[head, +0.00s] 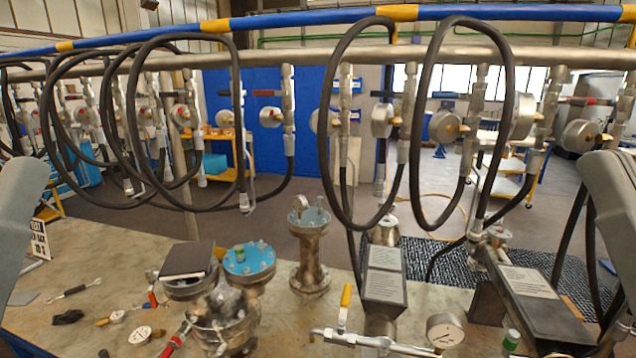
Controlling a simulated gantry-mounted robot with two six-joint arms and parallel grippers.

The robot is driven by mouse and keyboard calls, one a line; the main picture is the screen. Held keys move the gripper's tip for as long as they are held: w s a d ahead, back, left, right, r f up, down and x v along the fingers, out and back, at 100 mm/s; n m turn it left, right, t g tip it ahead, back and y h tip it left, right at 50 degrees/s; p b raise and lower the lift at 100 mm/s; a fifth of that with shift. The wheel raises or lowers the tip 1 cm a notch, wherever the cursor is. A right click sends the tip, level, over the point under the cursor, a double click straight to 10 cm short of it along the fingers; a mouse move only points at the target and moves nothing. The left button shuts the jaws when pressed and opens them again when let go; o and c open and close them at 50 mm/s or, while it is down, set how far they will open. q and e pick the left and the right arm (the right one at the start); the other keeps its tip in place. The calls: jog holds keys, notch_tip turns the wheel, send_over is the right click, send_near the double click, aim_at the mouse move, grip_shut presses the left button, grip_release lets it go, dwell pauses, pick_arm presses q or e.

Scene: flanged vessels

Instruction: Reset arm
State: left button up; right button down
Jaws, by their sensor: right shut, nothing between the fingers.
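My left arm (18,215) shows only as a grey link at the left edge, and its gripper is outside the picture. My right arm (612,190) comes in at the right edge. My right gripper (610,338) shows only in part at the lower right corner, shut with nothing held. Flanged metal vessels stand on the workbench (110,245): one with a blue bolted top (249,260), one with a black square plate (187,258) on it, and a tall bare-metal one (309,245) behind them.
Black hoses (333,120) hang in loops from an overhead pipe with several gauges and valves. A pressure gauge (445,330), labelled dark boxes (384,285) and a green-capped item (511,340) stand at front right. A wrench (76,288) and small gauges lie at left.

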pick_arm(q)
notch_tip(320, 180, up, 18)
jog(key=p, duration=1.5)
pick_arm(e)
notch_tip(320, 180, up, 18)
pick_arm(q)
notch_tip(320, 180, down, 12)
jog(key=b, duration=1.2)
jog(key=shift+f, duration=0.15)
pick_arm(e)
notch_tip(320, 180, down, 12)
jog(key=shift+f, duration=0.15)
jog(key=c, duration=1.6)
grip_release()
